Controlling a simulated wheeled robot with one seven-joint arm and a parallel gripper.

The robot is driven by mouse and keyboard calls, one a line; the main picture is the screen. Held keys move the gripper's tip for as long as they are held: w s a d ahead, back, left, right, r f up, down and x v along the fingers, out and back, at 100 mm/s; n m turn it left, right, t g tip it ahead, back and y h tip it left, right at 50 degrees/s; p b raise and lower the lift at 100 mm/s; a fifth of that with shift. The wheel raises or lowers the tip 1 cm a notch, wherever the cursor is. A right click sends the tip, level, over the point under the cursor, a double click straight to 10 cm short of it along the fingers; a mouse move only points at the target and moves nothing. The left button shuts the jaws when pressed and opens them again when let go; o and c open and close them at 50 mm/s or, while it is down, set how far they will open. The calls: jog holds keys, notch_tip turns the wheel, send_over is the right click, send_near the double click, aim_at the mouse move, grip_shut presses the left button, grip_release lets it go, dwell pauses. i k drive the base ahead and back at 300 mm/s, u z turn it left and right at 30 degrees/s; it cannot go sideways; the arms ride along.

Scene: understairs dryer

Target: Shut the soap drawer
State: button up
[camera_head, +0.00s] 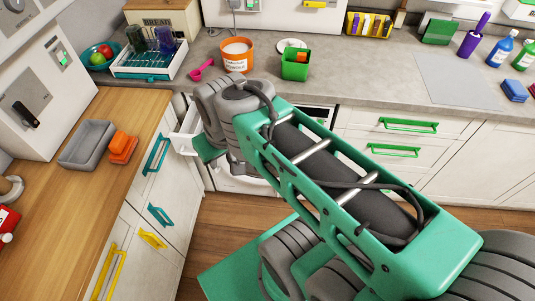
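A white front-loading machine (238,185) stands under the back counter, largely hidden behind my arm. A white drawer (184,127) juts out beside my arm at the machine's upper left. It looks like the soap drawer, standing open; its right part is hidden by my arm. My arm reaches from the lower right up to the machine's front.
The wooden counter (60,215) on the left holds a grey tray (88,143) and orange sponges (122,146). Teal and yellow handles stick out from the cabinets below it. An orange tub (236,56) and a green box (295,66) stand on the back counter (345,85).

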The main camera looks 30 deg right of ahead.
aim_at(192, 125)
jog(key=u, duration=0.15)
jog(key=k, duration=0.2)
jog(key=z, duration=0.3)
jog(key=i, duration=0.9)
jog(key=u, duration=0.3)
jog(key=k, duration=1)
jog(key=u, duration=0.8)
jog(key=i, duration=0.9)
jog(key=u, duration=1)
